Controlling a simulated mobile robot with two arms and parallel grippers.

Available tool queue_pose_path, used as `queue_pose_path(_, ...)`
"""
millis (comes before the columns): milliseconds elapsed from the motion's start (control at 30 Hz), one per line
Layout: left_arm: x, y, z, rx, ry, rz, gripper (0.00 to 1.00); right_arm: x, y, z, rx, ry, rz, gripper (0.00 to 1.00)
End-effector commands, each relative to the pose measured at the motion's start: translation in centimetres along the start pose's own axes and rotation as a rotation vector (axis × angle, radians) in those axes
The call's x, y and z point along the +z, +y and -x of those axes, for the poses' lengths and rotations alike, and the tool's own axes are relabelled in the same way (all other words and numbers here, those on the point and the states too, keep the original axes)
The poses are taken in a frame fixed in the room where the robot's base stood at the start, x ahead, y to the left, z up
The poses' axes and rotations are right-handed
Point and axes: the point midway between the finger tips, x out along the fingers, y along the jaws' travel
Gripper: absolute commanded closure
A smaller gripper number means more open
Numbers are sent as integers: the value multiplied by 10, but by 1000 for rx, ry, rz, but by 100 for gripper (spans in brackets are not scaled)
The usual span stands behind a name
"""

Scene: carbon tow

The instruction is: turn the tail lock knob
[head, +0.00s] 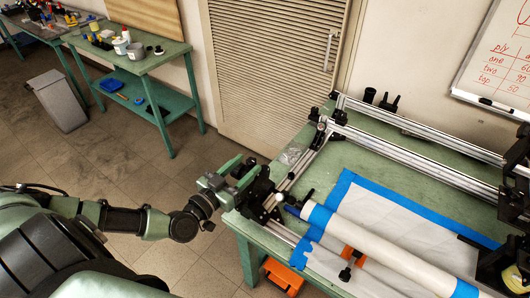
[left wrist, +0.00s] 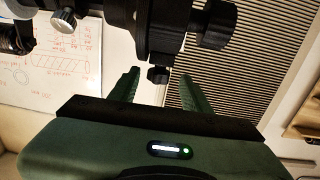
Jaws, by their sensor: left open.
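My left gripper (head: 241,172) reaches in from the left to the black tail unit (head: 262,196) at the near left corner of the green bench. In the left wrist view the two green fingers of this gripper (left wrist: 158,82) are open. A small black knob (left wrist: 158,75) hangs under the tail unit and shows between the fingertips, with a gap on both sides. Whether it is the tail lock knob I cannot tell for sure. A larger black knob (left wrist: 219,25) and a silver knob (left wrist: 63,20) show higher up. My right gripper is not in view.
A white tube (head: 380,246) with blue tape runs right from the tail unit, above a white sheet. Metal rails (head: 420,160) cross the green bench (head: 290,150). An orange box (head: 284,274) sits under the bench. Clear floor lies left of it.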

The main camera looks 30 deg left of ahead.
Motion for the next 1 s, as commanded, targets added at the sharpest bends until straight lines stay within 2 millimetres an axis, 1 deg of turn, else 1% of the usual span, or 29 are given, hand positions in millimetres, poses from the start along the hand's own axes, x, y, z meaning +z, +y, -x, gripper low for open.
queue_pose_path(33, -3, 0, -9, -1, 5, 1, 52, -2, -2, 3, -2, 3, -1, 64)
queue_pose_path(200, -3, 1, -37, 1, 3, 1, 52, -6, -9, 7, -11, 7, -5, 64)
queue_pose_path(367, -2, 1, -57, 2, 3, 0, 52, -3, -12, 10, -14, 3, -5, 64)
queue_pose_path(500, 0, 2, -64, 4, -1, -1, 52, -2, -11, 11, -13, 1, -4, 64)
queue_pose_path(733, 0, 2, -64, 4, -1, -2, 52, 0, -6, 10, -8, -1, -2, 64)
queue_pose_path(767, 0, 2, -64, 4, -1, -2, 55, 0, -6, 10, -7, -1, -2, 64)
queue_pose_path(800, 0, 2, -64, 4, -1, -2, 66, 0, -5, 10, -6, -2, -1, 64)
queue_pose_path(867, 0, 2, -64, 4, -1, -2, 83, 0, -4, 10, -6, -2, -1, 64)
queue_pose_path(900, 0, 2, -64, 4, -1, -2, 94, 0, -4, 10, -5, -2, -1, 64)
queue_pose_path(933, 0, 2, -64, 4, -1, -2, 100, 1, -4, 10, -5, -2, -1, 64)
queue_pose_path(1000, 0, 2, -64, 4, -1, -2, 100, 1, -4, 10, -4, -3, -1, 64)
